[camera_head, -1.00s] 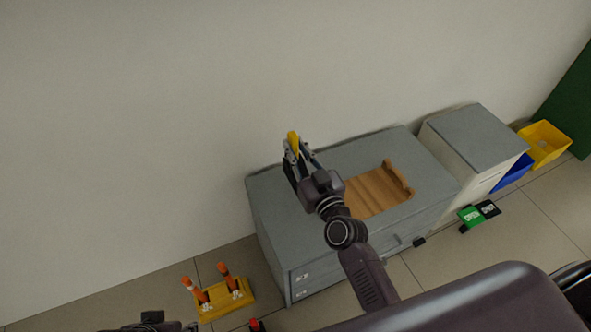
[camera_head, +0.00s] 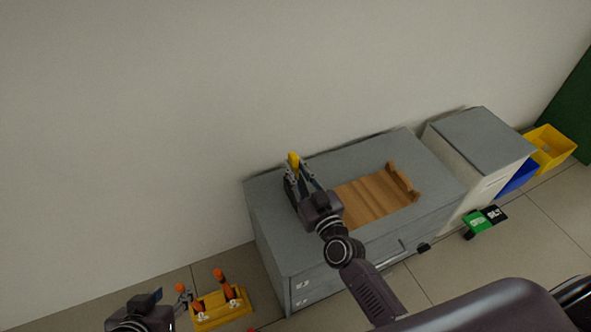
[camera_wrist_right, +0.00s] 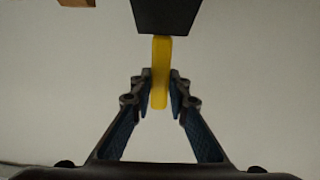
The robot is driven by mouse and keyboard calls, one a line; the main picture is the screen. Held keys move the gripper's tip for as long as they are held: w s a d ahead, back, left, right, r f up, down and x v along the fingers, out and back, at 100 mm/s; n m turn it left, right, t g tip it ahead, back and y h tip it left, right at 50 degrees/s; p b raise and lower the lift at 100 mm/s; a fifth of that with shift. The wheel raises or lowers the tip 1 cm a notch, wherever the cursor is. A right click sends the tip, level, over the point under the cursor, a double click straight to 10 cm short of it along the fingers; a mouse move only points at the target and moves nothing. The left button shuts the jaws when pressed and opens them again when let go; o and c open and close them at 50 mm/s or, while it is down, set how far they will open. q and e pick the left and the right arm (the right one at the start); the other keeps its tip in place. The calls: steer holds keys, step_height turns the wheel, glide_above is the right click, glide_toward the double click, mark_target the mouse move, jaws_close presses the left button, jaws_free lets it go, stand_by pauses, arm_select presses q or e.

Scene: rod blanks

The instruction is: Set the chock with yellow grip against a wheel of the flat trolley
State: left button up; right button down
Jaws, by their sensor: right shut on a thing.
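The chock's yellow grip (camera_head: 293,161) shows between the fingers of my right gripper (camera_head: 297,176), at the left end of the grey cabinet top. In the right wrist view, my right gripper (camera_wrist_right: 160,90) is shut on the yellow grip (camera_wrist_right: 161,60), and the chock's black body (camera_wrist_right: 165,15) sits beyond the fingertips, cut by the top edge. My left gripper (camera_head: 153,300) is partly in view at the bottom left; its finger opening is too small to tell. I cannot make out a flat trolley or its wheels.
A grey cabinet (camera_head: 270,215) bears a wooden tray (camera_head: 375,200) and stands near the wall. A smaller cabinet (camera_head: 480,130), blue bin (camera_head: 517,178) and yellow bin (camera_head: 552,148) stand right. A yellow base with orange posts (camera_head: 222,310) is on the floor near my left gripper.

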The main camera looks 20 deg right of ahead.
arm_select(q)
steer(key=shift+w+d+r, duration=0.1)
steer(key=shift+w+r, duration=0.05)
steer(key=shift+w, duration=0.1)
arm_select(e)
steer(key=c, duration=1.8)
jaws_free()
steer(key=shift+f, duration=0.1)
steer(key=shift+c, duration=0.2)
arm_select(q)
steer(key=shift+w+r, duration=0.1)
steer(key=shift+w, duration=0.05)
steer(key=s+a+f+g+y+p, duration=0.1)
steer(key=s+a+f+g, duration=0.1)
steer(key=s, duration=0.7)
steer(key=shift+s+a+f+g+p, duration=0.15)
steer(key=shift+a+f+g+p, duration=0.2)
steer(key=shift+f+g, duration=0.45)
arm_select(e)
steer(key=s+d, duration=0.1)
steer(key=s, duration=1.1)
steer(key=shift+d, duration=0.2)
